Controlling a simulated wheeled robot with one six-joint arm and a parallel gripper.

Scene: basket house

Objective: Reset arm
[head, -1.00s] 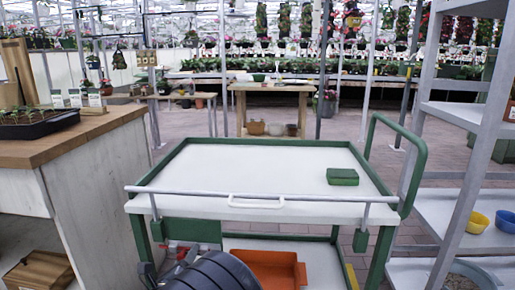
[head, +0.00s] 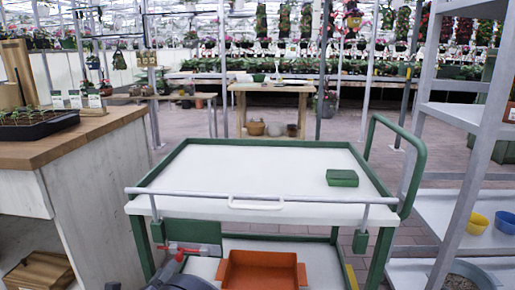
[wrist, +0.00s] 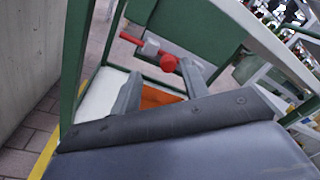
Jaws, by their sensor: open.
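My gripper (wrist: 162,86) shows in the wrist view as two grey fingers spread apart, with nothing held between them. In the head view only a dark part of my arm shows at the bottom edge; the fingertips cannot be made out there. The green-framed cart (head: 262,210) stands in front of me with a white top. In the wrist view, beyond the fingers, are a green panel and frame of the cart (wrist: 195,32) and a red and grey fitting (wrist: 168,62), which also shows in the head view (head: 205,251).
A green box (head: 342,178) lies on the cart top. An orange tray (head: 262,272) is on the lower shelf. A wooden-topped counter (head: 90,140) with a black seedling tray (head: 38,124) stands left. A grey shelf rack (head: 462,200) with yellow and blue bowls stands right.

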